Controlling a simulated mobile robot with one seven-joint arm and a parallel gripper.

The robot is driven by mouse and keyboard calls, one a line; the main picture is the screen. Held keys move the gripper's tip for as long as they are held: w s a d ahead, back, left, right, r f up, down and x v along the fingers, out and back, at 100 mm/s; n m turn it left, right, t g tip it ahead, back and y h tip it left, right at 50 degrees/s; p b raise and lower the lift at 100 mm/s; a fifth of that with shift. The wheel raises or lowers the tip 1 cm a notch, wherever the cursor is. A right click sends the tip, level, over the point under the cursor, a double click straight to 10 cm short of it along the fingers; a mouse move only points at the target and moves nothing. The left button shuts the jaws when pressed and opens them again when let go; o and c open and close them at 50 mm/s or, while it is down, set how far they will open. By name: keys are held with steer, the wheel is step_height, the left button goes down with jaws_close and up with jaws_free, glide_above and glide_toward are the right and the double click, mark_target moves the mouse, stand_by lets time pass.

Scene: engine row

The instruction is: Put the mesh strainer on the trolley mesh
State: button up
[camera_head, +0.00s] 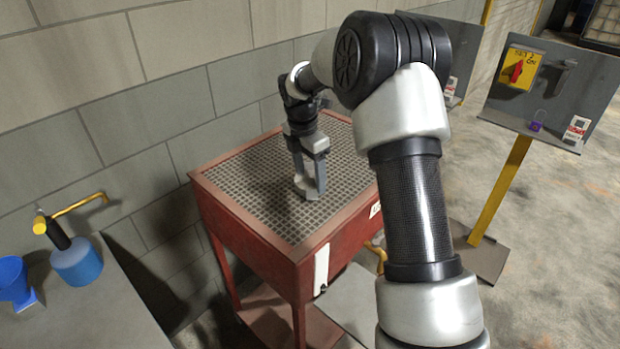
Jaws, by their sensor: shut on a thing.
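The red trolley (255,242) stands against the block wall in the middle of the view. Its top is a grey trolley mesh (250,175) inside a red rim. My gripper (309,187) points down over the front right half of the mesh. It is shut on a small pale grey thing (302,184), likely the mesh strainer, at or just above the mesh. The fingers hide part of it, and I cannot tell whether it touches the mesh. No other strainer shows.
The mesh left of my gripper is clear. A grey bench at lower left bears a blue container (77,262) with a yellow-handled pump and a blue cup (15,281). A grey panel (555,90) on a yellow post stands at right. My arm hides the trolley's right side.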

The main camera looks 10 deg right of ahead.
steer(key=shift+f, duration=0.7)
steer(key=shift+f, duration=0.2)
steer(key=o, duration=1.1)
